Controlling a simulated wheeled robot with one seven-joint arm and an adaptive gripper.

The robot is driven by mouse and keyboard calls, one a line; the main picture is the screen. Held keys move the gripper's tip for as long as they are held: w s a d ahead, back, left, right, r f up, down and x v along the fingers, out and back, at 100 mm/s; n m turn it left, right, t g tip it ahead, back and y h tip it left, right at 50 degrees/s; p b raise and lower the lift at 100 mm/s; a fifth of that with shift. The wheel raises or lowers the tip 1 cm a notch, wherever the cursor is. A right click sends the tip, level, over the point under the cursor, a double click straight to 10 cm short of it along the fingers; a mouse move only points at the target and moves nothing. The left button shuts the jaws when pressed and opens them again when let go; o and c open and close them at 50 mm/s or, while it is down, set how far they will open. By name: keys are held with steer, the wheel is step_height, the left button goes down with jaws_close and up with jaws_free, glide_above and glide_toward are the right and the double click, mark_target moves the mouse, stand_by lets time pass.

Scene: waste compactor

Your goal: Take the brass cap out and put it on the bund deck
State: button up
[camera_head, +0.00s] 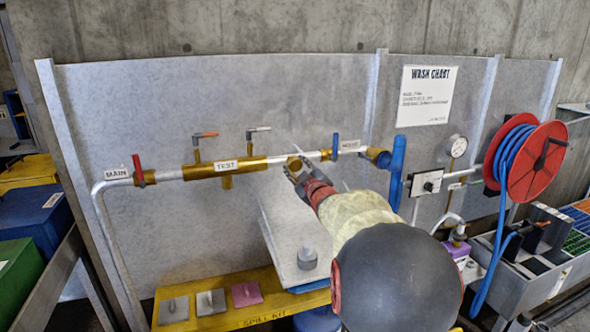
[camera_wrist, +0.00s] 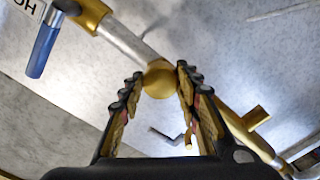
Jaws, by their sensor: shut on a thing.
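The brass cap (camera_wrist: 160,78) shows as a round, gold-coloured piece between the fingertips in the wrist view. My gripper (camera_head: 293,168) is shut on it, with a finger on each side (camera_wrist: 159,88). In the head view the cap (camera_head: 294,162) is small and partly hidden by my fingers, in front of the pipe run just right of the brass TEST section (camera_head: 225,168). I cannot tell whether it touches the pipe. A pale grey flat surface (camera_head: 285,235), possibly the bund deck, lies below my gripper, partly hidden by my arm. A grey knobbed piece (camera_head: 307,258) stands on it.
A red-handled valve (camera_head: 138,170) and a blue-handled valve (camera_head: 335,147) flank the TEST section. A yellow SPILL KIT shelf (camera_head: 240,312) is below. A red hose reel (camera_head: 537,160) and gauge (camera_head: 456,146) are at right. Green and blue bins stand at left.

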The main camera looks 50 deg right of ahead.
steer(key=shift+n, duration=0.6)
steer(key=n, duration=0.5)
steer(key=shift+r, duration=0.1)
steer(key=o, duration=1.4)
steer(key=shift+c, duration=0.2)
steer(key=shift+c, duration=0.4)
